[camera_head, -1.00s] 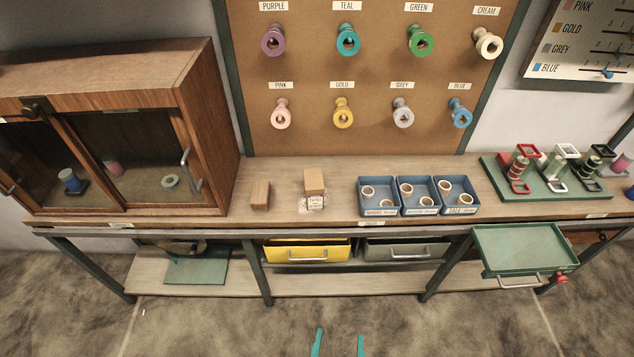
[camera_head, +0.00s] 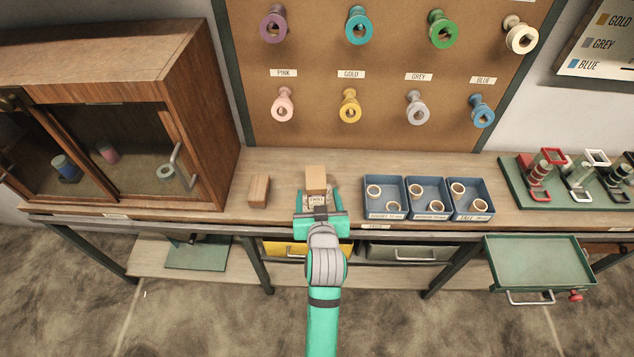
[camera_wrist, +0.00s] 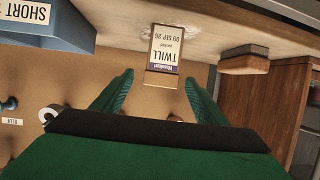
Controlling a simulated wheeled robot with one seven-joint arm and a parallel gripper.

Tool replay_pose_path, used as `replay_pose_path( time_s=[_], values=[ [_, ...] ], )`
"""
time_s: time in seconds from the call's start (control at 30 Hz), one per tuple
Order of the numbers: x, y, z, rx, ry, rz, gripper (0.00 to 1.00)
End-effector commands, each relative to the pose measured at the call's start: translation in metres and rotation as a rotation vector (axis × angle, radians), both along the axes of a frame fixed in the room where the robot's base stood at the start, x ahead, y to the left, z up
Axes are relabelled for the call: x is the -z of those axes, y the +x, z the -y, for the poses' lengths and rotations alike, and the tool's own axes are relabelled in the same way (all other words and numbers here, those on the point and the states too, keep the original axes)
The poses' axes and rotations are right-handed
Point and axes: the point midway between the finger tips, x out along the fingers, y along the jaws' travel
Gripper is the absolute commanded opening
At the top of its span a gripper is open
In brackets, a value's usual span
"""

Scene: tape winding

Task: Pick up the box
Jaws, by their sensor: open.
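The box (camera_head: 316,177) is small and tan and stands on the bench top, with a white label reading TWILL in front. In the wrist view its labelled side (camera_wrist: 165,48) is at upper centre, upside down. My gripper (camera_head: 319,198) is open at the bench's front edge, its teal fingers pointing at the box, one towards each side. The gripper partly hides the box's lower front in the head view.
A brown wooden block (camera_head: 259,190) stands left of the box, with a wooden cabinet (camera_head: 207,130) farther left. Blue bins (camera_head: 384,212) holding rings stand close on the right. A spool board (camera_head: 380,130) rises behind. A green tray drawer (camera_head: 538,265) sticks out at lower right.

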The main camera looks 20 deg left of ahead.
Motion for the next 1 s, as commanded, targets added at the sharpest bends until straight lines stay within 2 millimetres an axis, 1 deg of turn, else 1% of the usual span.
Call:
replay_pose_path(
  time_s=[0.03, 0.1, 0.17, 0.4, 0.5, 0.67, 0.9, 1.0],
  values=[
    [-0.003, 0.003, -0.002, -0.003, 0.001, 0.001, 0.66],
    [-0.003, 0.007, -0.004, -0.006, 0.001, -0.002, 0.66],
    [0.000, 0.012, -0.006, -0.005, 0.001, -0.003, 0.66],
    [0.014, 0.041, -0.017, -0.004, 0.000, -0.003, 0.66],
    [0.017, 0.048, -0.021, -0.005, 0.001, -0.003, 0.66],
    [0.020, 0.056, -0.024, -0.005, 0.001, -0.002, 0.66],
    [0.033, 0.082, -0.040, -0.008, 0.002, -0.002, 0.66],
    [0.037, 0.090, -0.043, -0.007, 0.001, -0.002, 0.66]
  ],
)
